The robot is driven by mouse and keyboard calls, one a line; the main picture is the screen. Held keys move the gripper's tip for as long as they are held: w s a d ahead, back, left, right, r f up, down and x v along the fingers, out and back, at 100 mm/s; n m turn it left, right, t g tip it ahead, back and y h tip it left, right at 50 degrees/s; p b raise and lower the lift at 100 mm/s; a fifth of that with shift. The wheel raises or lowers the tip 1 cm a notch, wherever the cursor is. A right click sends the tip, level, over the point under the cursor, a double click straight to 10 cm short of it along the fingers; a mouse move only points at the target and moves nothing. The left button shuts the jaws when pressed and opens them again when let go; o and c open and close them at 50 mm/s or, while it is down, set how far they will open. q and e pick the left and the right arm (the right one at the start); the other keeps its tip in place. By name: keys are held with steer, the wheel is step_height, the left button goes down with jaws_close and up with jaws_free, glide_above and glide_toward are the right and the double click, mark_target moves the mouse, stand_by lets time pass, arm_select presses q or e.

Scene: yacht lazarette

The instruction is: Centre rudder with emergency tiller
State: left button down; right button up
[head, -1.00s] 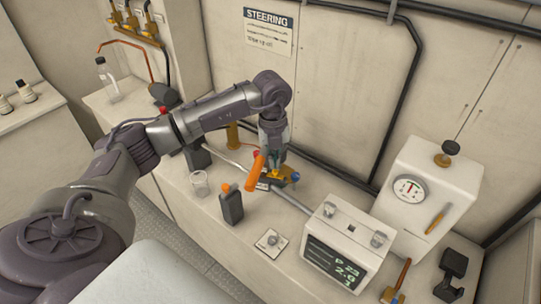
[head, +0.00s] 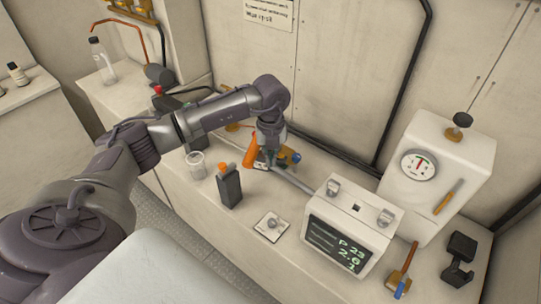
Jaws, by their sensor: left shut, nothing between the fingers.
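My left gripper (head: 270,160) points down over the bench, its fingers shut and empty. It is close beside an orange handle (head: 250,150), which leans upright to its left; I cannot tell whether they touch. A grey bar (head: 294,181) runs from beneath the gripper toward the white display box. A round dial (head: 418,166) is on a white housing at right. My right gripper is not in view.
A dark bottle with an orange top (head: 230,186), a clear cup (head: 196,164) and a small square plate (head: 271,226) stand on the bench. The display box (head: 349,230) stands to the right, with an orange-handled tool (head: 404,275) and a black bracket (head: 459,258) beyond it.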

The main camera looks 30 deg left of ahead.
mark_target(251, 148)
arm_select(q)
steer(key=shift+s+a, duration=0.25)
steer(key=shift+a, duration=0.35)
steer(key=shift+s+a, duration=0.2)
steer(key=shift+a, duration=0.5)
steer(key=shift+s+a+b, duration=0.2)
steer(key=shift+s+a, duration=0.05)
steer(key=shift+a, duration=0.4)
steer(key=shift+s+a+b, duration=0.2)
steer(key=shift+s+a, duration=0.05)
steer(key=shift+a, duration=0.6)
